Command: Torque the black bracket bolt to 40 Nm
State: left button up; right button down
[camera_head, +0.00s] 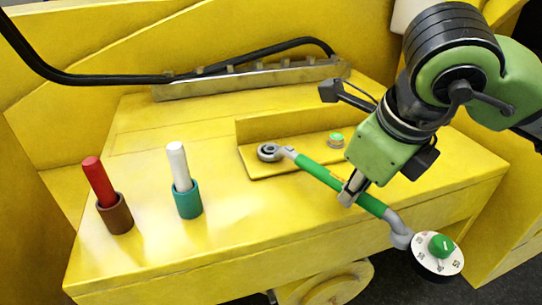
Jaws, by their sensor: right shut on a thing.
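My right gripper (352,190) comes in from the upper right and is shut on the green handle of a torque wrench (316,169). The wrench slants from upper left to lower right. Its grey ratchet head (269,152) is over the yellow tray (262,170); I cannot tell whether it touches it. At its other end is a round white dial (427,262) with numbers and a green knob (441,246), out past the table's front edge. The dial's setting is too small to read. I cannot make out a black bracket bolt. My left gripper is not in view.
A red marker (98,181) stands in a brown cup (116,214). A white marker (178,165) stands in a teal cup (187,201). A green button (336,140) is on the tray. A metal rail (225,86) and black cable (110,79) lie behind. The yellow table (240,235) is clear at front.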

jog(key=shift+s+a+r+m, duration=0.1)
jog(key=shift+s+a+m, duration=0.35)
jog(key=shift+a+m, duration=0.1)
jog(key=shift+s+a+m+h+b, duration=0.35)
jog(key=shift+s+a+b, duration=0.15)
jog(key=shift+a+b, duration=0.2)
jog(key=shift+w+d+n+b, duration=0.35)
jog(key=shift+w+d+n, duration=0.15)
jog(key=shift+d, duration=0.25)
jog(key=shift+r, duration=0.15)
jog(key=shift+r+p, duration=1.05)
jog(key=shift+r, duration=1)
